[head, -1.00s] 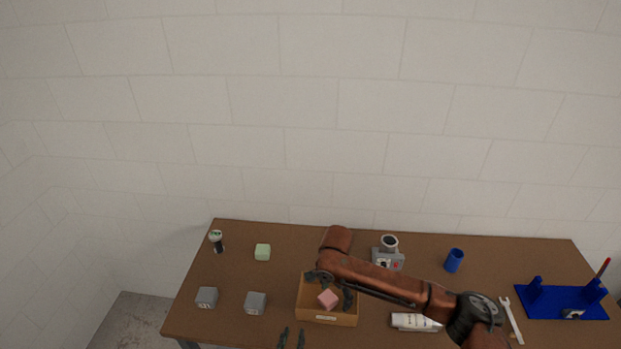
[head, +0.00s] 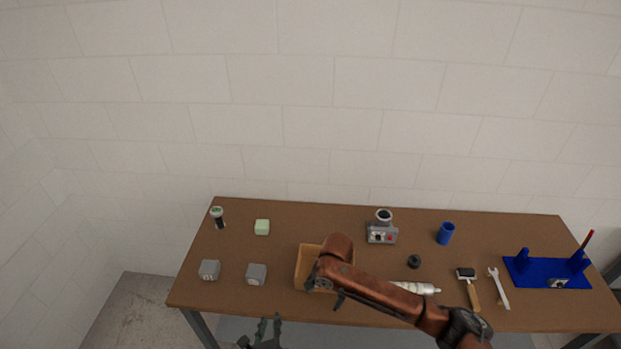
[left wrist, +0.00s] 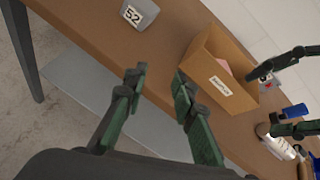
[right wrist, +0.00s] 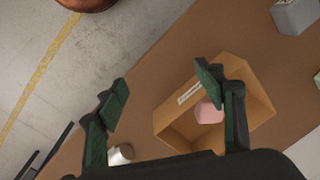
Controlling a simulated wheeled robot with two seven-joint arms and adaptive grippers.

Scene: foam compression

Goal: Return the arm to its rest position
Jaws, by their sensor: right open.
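My right arm reaches across the front right of the table in the head view. Its gripper (head: 324,292) is at the cardboard box (head: 304,262), partly hidden by the arm. In the right wrist view the fingers (right wrist: 162,80) are wide apart and empty. A pink block (right wrist: 209,111) lies inside the box (right wrist: 172,122); the arm hides it in the head view. My left gripper (head: 270,322) is low at the table's front edge. Its fingers (left wrist: 158,78) are apart with nothing between them in the left wrist view.
Two grey cubes (head: 209,270) (head: 256,274), a green block (head: 262,227) and a capped jar (head: 217,216) stand left.

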